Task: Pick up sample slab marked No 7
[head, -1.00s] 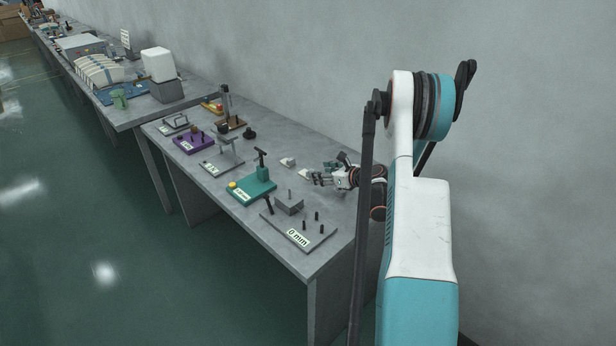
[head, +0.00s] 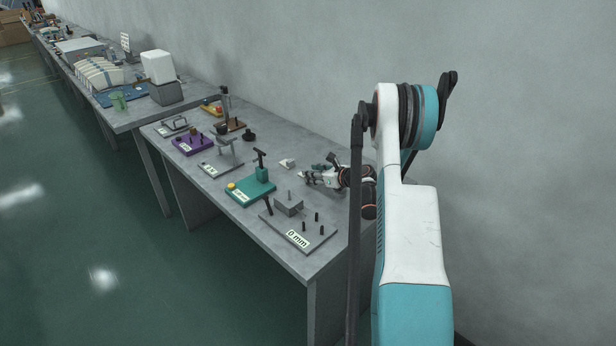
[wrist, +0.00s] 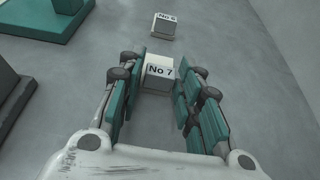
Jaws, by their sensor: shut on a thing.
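The sample slab marked No 7 (wrist: 159,73) is a small pale block with a white label in the wrist view. It sits between the fingertips of my gripper (wrist: 160,80), which is shut on it. The teal finger pads stand on its left and right sides. In the head view my gripper (head: 305,178) is low over the right part of the grey table, and the slab is hard to make out there. I cannot tell whether the slab touches the table.
Another labelled slab, apparently No 6 (wrist: 164,25), stands beyond it; a pale block (head: 287,162) shows in the head view. A teal fixture (head: 250,189) and a grey plate marked 0 mm (head: 298,232) lie left and in front. The wall runs along the table's back.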

